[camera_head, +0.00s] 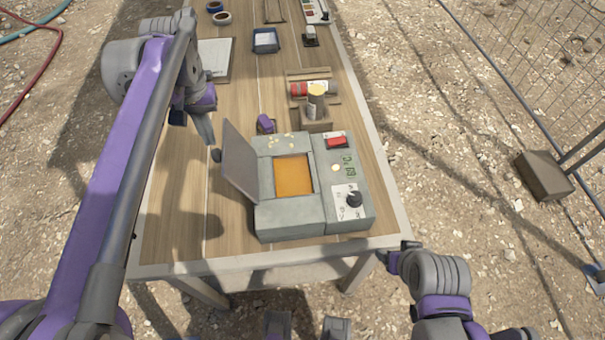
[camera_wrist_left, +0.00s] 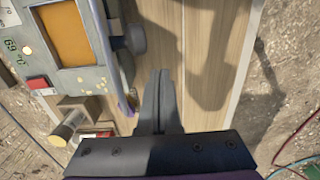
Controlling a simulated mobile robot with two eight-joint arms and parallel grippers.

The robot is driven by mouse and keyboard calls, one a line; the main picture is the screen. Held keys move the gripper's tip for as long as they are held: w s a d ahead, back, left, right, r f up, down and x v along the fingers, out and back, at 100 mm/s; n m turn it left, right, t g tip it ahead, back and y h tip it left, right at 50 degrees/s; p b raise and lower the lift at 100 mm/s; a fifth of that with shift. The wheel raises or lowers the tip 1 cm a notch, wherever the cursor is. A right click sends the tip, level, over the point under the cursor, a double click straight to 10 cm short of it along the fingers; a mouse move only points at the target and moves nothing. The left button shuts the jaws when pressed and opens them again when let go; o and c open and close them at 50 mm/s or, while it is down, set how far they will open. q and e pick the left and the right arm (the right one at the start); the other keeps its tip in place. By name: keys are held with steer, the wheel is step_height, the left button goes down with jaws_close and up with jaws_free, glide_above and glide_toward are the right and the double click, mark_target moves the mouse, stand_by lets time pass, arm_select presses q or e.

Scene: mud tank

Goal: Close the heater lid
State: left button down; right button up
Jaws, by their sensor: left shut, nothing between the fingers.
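The heater is a grey box (camera_head: 290,220) at the near end of the table, with an orange square well (camera_head: 293,175) showing in its top. Its lid (camera_head: 239,165) stands open, tilted up along the left edge, with a dark knob (camera_head: 216,155) on its outer face. My left gripper (camera_head: 209,141) is shut and empty, pointing down just left of the lid, close to the knob. In the left wrist view the shut fingers (camera_wrist_left: 161,75) are beside the lid (camera_wrist_left: 105,40) and its knob (camera_wrist_left: 134,38), apart from both. My right gripper (camera_head: 390,254) seems to be near the table's front right corner; its fingers are unclear.
A red switch (camera_head: 336,141) and black dial (camera_head: 354,199) are on the heater's right panel. Behind it stand a yellow-topped cylinder (camera_head: 316,101) in a wooden holder and a red cylinder (camera_head: 302,89). A small purple item (camera_head: 265,123) lies behind the lid. Table left of the lid is clear.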

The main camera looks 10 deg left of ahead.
mark_target(238, 168)
arm_select(q)
steer(key=shift+d, duration=0.1)
stand_by(0.4)
steer(key=shift+w+d+p, duration=0.65)
steer(key=shift+w+d, duration=0.45)
steer(key=shift+d, duration=3.3)
step_height(238, 168, up, 8)
steer(key=p, duration=0.5)
arm_select(e)
step_height(238, 168, up, 8)
steer(key=w, duration=0.2)
steer(key=shift+w+t, duration=0.15)
steer(key=shift+t, duration=0.15)
arm_select(q)
steer(key=shift+s, duration=0.1)
steer(key=s+f+t, duration=0.1)
steer(key=s+f, duration=0.1)
steer(key=s, duration=0.1)
steer(key=s+a+f+m+t, duration=0.1)
steer(key=s+f, duration=0.1)
steer(key=s, duration=0.1)
steer(key=s+f+t, duration=0.1)
steer(key=s+f, duration=0.2)
steer(key=shift+a, duration=0.25)
steer(key=s+f+m+t, duration=0.1)
steer(key=s+f+t, duration=0.1)
steer(key=s+f, duration=0.5)
steer(key=shift+s+a+f+m+t, duration=0.3)
steer(key=shift+s+a+f, duration=0.1)
steer(key=shift+f, duration=0.45)
